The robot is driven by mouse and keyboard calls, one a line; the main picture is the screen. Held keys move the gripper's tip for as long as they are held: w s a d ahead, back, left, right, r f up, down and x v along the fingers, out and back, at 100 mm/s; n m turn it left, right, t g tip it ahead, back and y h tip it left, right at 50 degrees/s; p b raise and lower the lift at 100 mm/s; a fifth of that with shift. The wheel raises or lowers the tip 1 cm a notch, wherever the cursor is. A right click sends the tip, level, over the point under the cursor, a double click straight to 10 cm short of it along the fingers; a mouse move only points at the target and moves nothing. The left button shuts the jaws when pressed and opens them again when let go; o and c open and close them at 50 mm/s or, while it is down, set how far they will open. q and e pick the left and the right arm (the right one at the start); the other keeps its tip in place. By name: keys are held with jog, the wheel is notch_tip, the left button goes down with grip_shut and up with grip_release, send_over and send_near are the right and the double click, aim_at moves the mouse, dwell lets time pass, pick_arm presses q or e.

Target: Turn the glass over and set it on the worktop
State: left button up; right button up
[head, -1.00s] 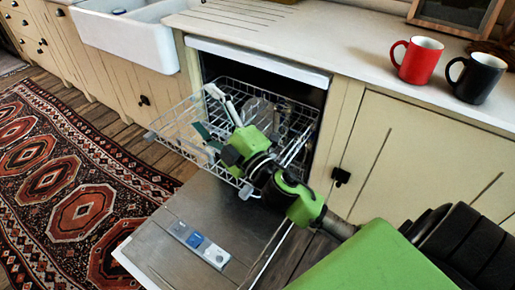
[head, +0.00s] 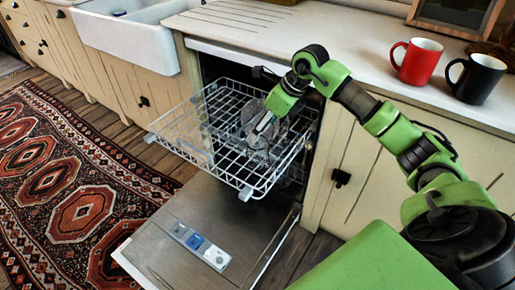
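A clear glass (head: 249,112) shows in the pulled-out dishwasher rack (head: 186,149), toward its right side. Its outline is faint against the wires, and I cannot tell which way up it is. My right gripper (head: 263,123) reaches down over the rack from the right, with its fingertips at or very near the glass. I cannot tell whether they touch it or how far apart they are. My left gripper is out of view. The worktop (head: 340,45) runs behind and above the dishwasher.
The open dishwasher door (head: 185,235) lies below the rack. A red mug (head: 417,62) and a black mug (head: 477,79) stand on the worktop at right, with a framed item (head: 456,14) behind. The worktop left of the mugs is clear. A white sink (head: 130,35) is at left.

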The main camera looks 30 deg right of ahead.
aim_at(261, 143)
jog(key=shift+g+h, duration=0.3)
jog(key=shift+h, duration=0.1)
jog(key=f, duration=0.2)
jog(key=w+f, duration=0.1)
jog(key=f, duration=0.2)
jog(key=w+d+f+b, duration=0.1)
jog(key=f, duration=0.1)
jog(key=shift+w+f, duration=0.1)
jog(key=shift+f, duration=0.05)
jog(key=x, duration=0.4)
jog(key=shift+f+b, duration=0.35)
jog(key=shift+w+f, duration=0.15)
jog(key=shift+f, duration=0.4)
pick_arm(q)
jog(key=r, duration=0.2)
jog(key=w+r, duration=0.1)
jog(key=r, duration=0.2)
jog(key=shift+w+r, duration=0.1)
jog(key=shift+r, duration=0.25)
pick_arm(e)
jog(key=shift+r, duration=0.1)
jog(key=c, duration=1.4)
